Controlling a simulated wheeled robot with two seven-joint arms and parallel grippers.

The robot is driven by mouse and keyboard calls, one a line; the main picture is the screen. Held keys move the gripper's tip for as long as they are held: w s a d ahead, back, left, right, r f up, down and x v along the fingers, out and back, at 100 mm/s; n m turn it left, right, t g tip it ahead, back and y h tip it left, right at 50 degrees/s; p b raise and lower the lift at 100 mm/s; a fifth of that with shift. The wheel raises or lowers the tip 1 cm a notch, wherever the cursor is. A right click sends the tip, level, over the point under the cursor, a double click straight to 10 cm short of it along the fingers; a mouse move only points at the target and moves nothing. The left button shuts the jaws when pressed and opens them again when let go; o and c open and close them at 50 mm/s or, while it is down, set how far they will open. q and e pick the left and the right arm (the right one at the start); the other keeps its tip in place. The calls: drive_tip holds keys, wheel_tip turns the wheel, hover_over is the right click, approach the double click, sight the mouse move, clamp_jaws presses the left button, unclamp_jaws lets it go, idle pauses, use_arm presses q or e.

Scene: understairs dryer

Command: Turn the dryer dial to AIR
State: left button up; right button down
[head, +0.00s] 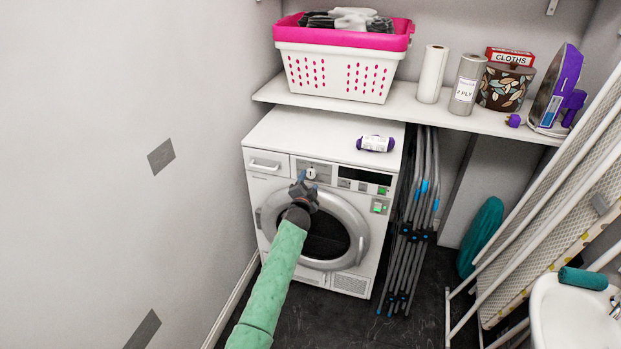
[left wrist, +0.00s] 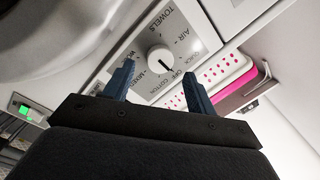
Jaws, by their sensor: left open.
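The white dryer (head: 335,205) stands under the shelf, with its control panel at the top front. Its round white dial (head: 311,173) is on the left part of the panel. In the left wrist view the dial (left wrist: 160,58) has printed labels around it, including TOWELS, AIR, QUICK, OFF, COTTON and MIXED. The dark pointer mark on the dial points toward OFF. My left gripper (head: 303,183) is in front of the panel near the dial. In the left wrist view its two blue fingers (left wrist: 158,70) are apart, with nothing between them. My right gripper is not in view.
A purple-ended roll (head: 376,144) lies on the dryer top. The shelf (head: 430,108) above holds a pink-rimmed basket (head: 340,70), rolls and an iron (head: 557,90). A folded airer (head: 412,220) stands right of the dryer.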

sight(311, 175)
use_arm(q)
drive_tip(key=shift+w+d, duration=0.2)
drive_tip(key=shift+w, duration=0.85)
drive_tip(key=shift+w+d, duration=0.1)
drive_tip(key=shift+w, duration=0.45)
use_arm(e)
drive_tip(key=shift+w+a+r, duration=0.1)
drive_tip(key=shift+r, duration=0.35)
use_arm(q)
drive_tip(key=shift+c, duration=0.5)
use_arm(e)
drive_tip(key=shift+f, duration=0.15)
use_arm(q)
drive_tip(key=c, duration=0.9)
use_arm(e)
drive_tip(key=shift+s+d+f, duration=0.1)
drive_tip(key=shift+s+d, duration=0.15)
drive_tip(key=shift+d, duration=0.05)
